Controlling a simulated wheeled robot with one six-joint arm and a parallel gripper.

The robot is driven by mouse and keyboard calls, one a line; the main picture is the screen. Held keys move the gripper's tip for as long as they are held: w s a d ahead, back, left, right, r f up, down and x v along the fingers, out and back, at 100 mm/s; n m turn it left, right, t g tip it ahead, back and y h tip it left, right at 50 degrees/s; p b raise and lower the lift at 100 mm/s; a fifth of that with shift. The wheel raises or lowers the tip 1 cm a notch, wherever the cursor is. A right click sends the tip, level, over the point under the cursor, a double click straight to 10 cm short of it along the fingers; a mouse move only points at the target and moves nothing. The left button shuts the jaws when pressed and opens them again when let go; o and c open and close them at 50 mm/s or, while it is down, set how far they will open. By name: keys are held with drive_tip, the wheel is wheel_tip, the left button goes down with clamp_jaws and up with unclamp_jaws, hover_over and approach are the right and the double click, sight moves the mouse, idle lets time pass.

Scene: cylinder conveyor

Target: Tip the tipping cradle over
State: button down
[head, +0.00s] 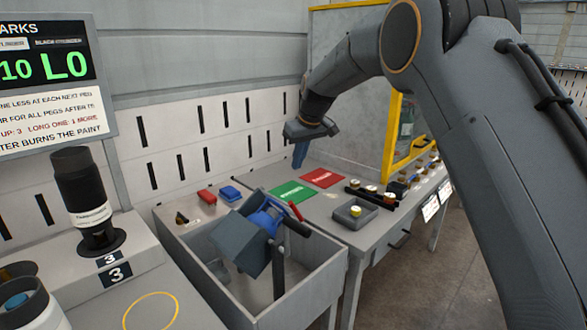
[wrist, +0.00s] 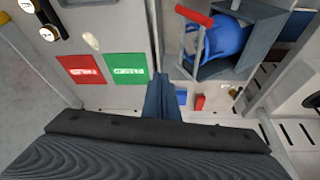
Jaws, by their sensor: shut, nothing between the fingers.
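The tipping cradle (head: 240,243) is a dark grey box hung in a large grey open-topped bin (head: 325,278). It sits tilted, with a blue rounded thing (head: 265,220) in it and a red-gripped handle (head: 295,211) at its right. In the wrist view the cradle (wrist: 258,42) is at the upper right, its red handle (wrist: 194,15) at its upper left. My gripper (head: 298,158) is shut and empty, above and behind the cradle, apart from it. Its closed fingers show in the wrist view (wrist: 163,90). The bottom of the bin is partly hidden.
Green (head: 292,193) and red (head: 322,178) mats lie on the table behind the bin, with red (head: 206,196) and blue (head: 229,193) blocks to their left. A black cylinder stand (head: 82,195) is at the left.

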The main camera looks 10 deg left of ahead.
drive_tip(key=s+d+f+m+h, duration=0.15)
drive_tip(key=s+d, duration=0.25)
drive_tip(key=d, duration=0.4)
drive_tip(key=s+d+f+m, duration=0.1)
drive_tip(key=s+d+m, duration=0.15)
drive_tip(key=d, duration=0.45)
drive_tip(key=s+d+f+m+g, duration=0.1)
drive_tip(key=s+d+f, duration=0.1)
drive_tip(key=s+d, duration=0.5)
drive_tip(key=s+d+f+m+g+h, duration=0.1)
drive_tip(key=s+d, duration=0.7)
drive_tip(key=s, duration=0.8)
drive_tip(key=s+d+f+m+g, duration=0.1)
drive_tip(key=s+d+f+m, duration=0.2)
drive_tip(key=s, duration=0.9)
drive_tip(key=d+f, duration=0.2)
drive_tip(key=d, duration=0.2)
drive_tip(key=shift+d+f+h, duration=0.15)
drive_tip(key=shift+d+h, duration=0.2)
